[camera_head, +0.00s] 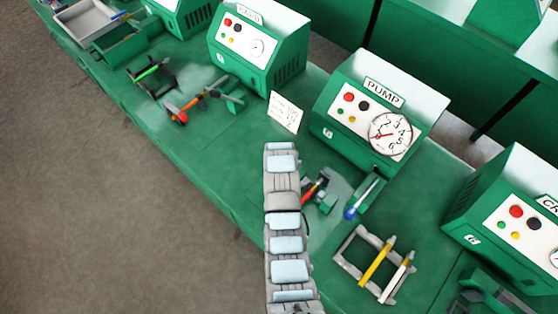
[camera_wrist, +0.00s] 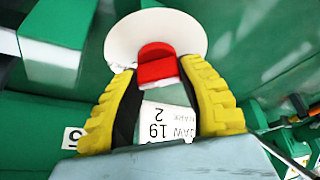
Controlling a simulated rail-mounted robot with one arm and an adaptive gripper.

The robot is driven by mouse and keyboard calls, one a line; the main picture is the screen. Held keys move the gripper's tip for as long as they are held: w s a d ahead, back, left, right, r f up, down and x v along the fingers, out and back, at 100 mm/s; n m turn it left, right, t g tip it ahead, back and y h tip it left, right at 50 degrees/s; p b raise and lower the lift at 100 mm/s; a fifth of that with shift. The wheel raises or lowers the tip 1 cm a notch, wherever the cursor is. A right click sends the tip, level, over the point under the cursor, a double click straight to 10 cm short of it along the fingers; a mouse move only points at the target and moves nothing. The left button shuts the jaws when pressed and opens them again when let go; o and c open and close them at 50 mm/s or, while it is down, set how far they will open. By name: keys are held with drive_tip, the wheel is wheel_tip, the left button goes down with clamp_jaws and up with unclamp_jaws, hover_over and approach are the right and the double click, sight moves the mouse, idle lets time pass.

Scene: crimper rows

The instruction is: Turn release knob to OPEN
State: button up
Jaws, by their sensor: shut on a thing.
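In the wrist view a red knob (camera_wrist: 156,63) stands in front of a round white disc (camera_wrist: 188,25). My gripper (camera_wrist: 158,74), with yellow-backed black fingers, is shut on the red knob from both sides. A white label (camera_wrist: 168,122) with upside-down text, including "19" and "2", shows between the fingers. I cannot see an OPEN mark or tell which way the knob is turned. In the head view my arm rises from the bottom centre, and I cannot make out the gripper or the knob there.
A green PUMP machine (camera_head: 372,115) with a dial stands right of my arm. A small white card (camera_head: 285,113) stands left of it. A grey rack (camera_head: 350,263) with yellow and white rods lies in front. Another green machine (camera_head: 515,215) stands at right. The grey floor (camera_head: 110,220) at left is clear.

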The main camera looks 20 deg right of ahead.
drive_tip(key=shift+f, duration=0.1)
drive_tip(key=o, duration=1.2)
drive_tip(key=shift+c, duration=0.2)
drive_tip(key=shift+r, duration=0.2)
drive_tip(key=shift+v, duration=5.85)
